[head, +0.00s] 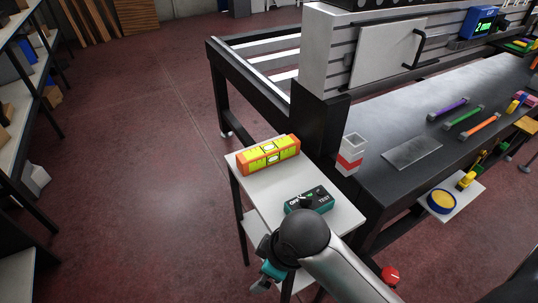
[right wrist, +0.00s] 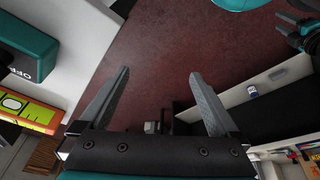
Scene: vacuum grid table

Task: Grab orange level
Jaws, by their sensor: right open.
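The orange level (head: 268,153), a block with yellow-green faces and vials, lies on the far part of a small white side table (head: 258,187). It also shows at the left edge of the right wrist view (right wrist: 28,108). My right gripper (head: 264,279) is low beside the table's near edge, partly hidden by my own arm. In the right wrist view its two grey fingers (right wrist: 160,72) are spread apart with nothing between them. The level is outside the fingers, to their left.
A teal and black tester (head: 309,199) marked OFF and TEST lies on the side table between the level and my arm. A red-and-white square cup (head: 350,154) stands to the right by the dark workbench (head: 380,178). Open red floor (head: 140,190) lies left of the table.

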